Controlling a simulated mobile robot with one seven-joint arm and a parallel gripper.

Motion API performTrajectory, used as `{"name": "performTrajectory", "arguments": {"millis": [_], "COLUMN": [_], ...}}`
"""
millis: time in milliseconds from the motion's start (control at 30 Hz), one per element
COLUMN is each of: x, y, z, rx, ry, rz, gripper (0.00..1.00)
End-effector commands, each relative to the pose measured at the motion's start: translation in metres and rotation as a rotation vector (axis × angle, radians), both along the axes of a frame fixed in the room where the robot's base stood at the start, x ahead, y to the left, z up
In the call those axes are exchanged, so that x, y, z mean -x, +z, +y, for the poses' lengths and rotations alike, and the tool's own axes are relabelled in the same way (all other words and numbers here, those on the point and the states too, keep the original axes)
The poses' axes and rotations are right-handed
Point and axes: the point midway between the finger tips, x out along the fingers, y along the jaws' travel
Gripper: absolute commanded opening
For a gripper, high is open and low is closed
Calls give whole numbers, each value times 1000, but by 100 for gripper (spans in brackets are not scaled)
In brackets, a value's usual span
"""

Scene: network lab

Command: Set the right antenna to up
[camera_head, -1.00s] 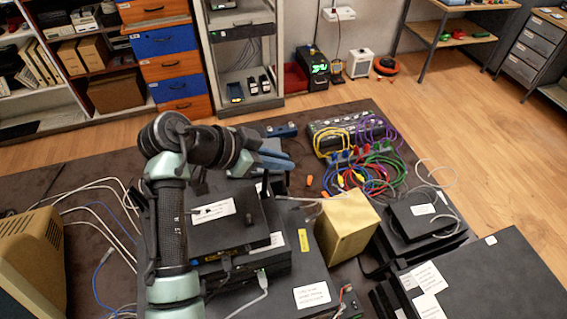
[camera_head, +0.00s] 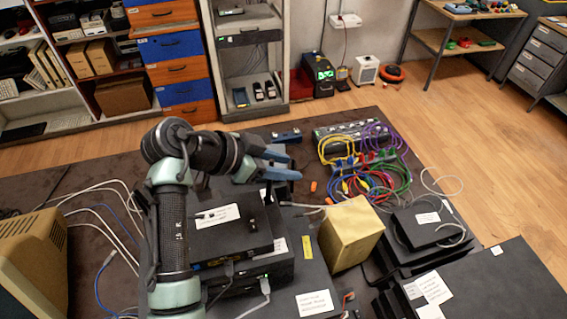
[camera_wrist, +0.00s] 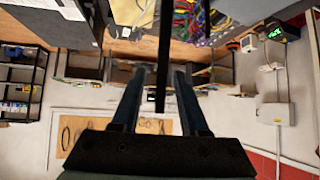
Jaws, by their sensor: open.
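A black router-like box (camera_head: 228,238) with a white label lies on top of a stack of dark devices, partly hidden behind my arm. A small dark upright part stands at its right rear. My gripper (camera_head: 290,164), with blue-grey fingers, is above and behind the box, pointing right. In the wrist view my gripper (camera_wrist: 160,74) is open, its two fingers apart. A thin black rod (camera_wrist: 165,45), apparently an antenna, runs between the fingers in that picture; I cannot tell whether it touches either one. In the head view I cannot make out either antenna clearly.
A tan box (camera_head: 350,232) stands right of the stack. Coloured cables (camera_head: 365,175) lie behind it at a patch panel. Another dark device (camera_head: 425,222) is at right. White cables and a beige monitor (camera_head: 32,248) are at left.

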Motion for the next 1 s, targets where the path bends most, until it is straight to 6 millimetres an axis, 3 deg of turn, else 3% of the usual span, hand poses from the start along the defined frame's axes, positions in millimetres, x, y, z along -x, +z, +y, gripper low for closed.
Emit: {"name": "performTrajectory", "arguments": {"millis": [167,633,1000], "x": [5,42,50], "y": [8,69,83], "z": [11,75,86], "rx": [-1,-2,1], "ry": [2,3,1], "rz": [-3,-4,-1], "gripper": [44,44,44]}}
